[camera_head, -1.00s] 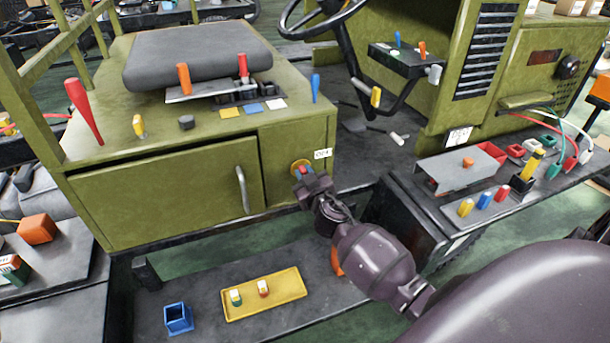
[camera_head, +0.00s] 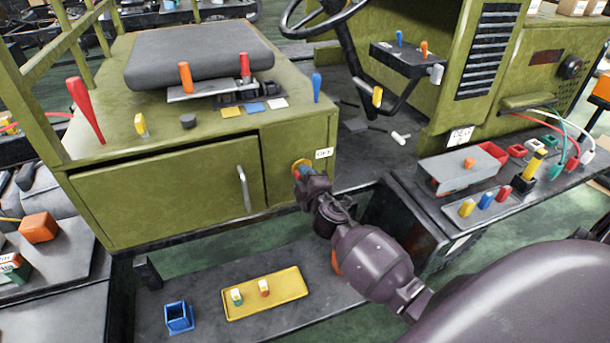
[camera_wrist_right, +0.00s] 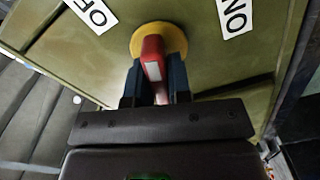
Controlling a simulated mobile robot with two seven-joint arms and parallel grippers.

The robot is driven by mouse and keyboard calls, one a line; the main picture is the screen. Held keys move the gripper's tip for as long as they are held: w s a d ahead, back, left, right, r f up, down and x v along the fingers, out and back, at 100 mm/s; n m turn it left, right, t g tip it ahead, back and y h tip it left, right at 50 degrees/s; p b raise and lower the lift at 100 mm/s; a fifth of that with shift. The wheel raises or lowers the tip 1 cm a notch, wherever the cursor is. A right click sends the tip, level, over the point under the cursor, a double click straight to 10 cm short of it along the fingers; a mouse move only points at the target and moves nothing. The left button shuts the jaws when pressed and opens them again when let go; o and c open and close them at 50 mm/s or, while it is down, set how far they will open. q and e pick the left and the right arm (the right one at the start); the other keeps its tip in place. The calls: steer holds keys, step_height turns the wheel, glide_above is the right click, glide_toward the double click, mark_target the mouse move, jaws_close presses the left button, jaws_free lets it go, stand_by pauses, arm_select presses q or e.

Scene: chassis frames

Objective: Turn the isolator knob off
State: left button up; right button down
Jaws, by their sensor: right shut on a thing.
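The isolator knob has a red handle with a white mark (camera_wrist_right: 152,62) on a round yellow plate (camera_wrist_right: 172,34), set in the olive cabinet front. In the wrist view an OFF label (camera_wrist_right: 92,12) lies at upper left and an ON label (camera_wrist_right: 234,17) at upper right; the handle stands between them. In the head view the OFF label (camera_head: 324,153) is right of the yellow plate (camera_head: 300,164). My right gripper (camera_head: 302,172) is shut on the red handle, its dark fingers (camera_wrist_right: 154,84) on either side. It hides most of the knob in the head view. My left gripper is out of view.
The cabinet door with a grey handle (camera_head: 244,188) is left of the knob. Below, a yellow tray (camera_head: 284,303) and a blue open box (camera_head: 178,318) rest on a dark platform. A side shelf (camera_head: 440,206) with small coloured parts is at right.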

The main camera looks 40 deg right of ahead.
steer(key=shift+f+n, duration=0.15)
steer(key=shift+n, duration=1.55)
steer(key=c, duration=1.1)
jaws_free()
steer(key=v, duration=1.1)
